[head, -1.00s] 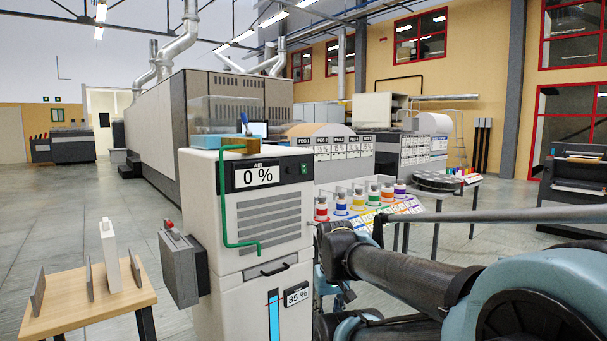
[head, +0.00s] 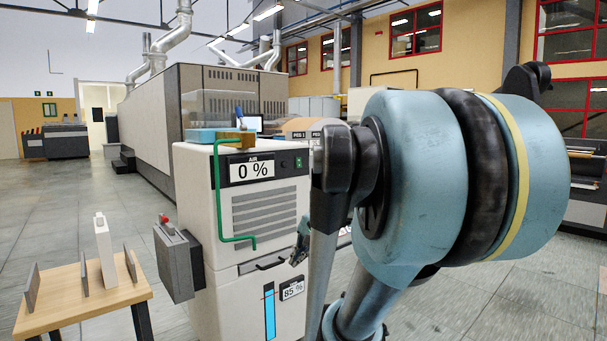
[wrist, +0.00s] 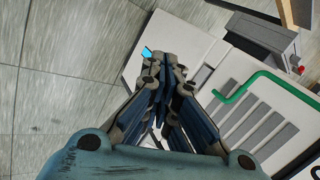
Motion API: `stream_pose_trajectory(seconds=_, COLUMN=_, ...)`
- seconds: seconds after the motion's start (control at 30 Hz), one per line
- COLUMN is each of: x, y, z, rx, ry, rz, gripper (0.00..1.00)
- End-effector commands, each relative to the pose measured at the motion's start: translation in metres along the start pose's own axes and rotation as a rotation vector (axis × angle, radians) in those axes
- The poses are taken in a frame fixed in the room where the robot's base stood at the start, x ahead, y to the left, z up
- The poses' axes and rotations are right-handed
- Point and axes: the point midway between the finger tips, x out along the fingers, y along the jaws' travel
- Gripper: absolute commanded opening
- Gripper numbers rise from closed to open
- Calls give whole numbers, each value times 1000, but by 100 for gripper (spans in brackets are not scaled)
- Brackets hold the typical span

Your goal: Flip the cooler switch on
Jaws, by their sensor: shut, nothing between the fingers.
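The white cooler cabinet (head: 195,180) stands left of centre, with an AIR display (head: 252,170) reading 0 %. A small green switch (head: 299,162) sits right of the display; its position is too small to tell. A grey box (head: 178,262) with a red-tipped lever (head: 163,219) is fixed to the cabinet's left side. The box also shows at the top right of the wrist view (wrist: 258,38). My gripper (head: 298,252) is shut and empty, near the cabinet's right front edge in the head view. In the wrist view its fingers (wrist: 160,75) are together, over part of the cabinet front.
A green bent pipe (head: 217,200) runs down the cabinet front. A wooden table (head: 90,300) with upright plates stands at the left. A blue level gauge (head: 270,312) reads 85 % below. Floor (head: 60,200) at the left is open. My arm covers much of the right side.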

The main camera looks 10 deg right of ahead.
Motion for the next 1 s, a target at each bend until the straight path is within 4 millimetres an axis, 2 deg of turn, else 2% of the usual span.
stream_pose_trajectory(seconds=0.2, x=-13, y=-53, z=-46, rx=305, ry=-19, rz=-159, gripper=0)
stream_pose_trajectory(seconds=0.5, x=-37, y=-115, z=-123, rx=723, ry=-91, rz=-382, gripper=0)
stream_pose_trajectory(seconds=0.8, x=-68, y=-156, z=-214, rx=1126, ry=-214, rz=-606, gripper=0)
stream_pose_trajectory(seconds=1.0, x=-92, y=-169, z=-279, rx=1378, ry=-330, rz=-754, gripper=0)
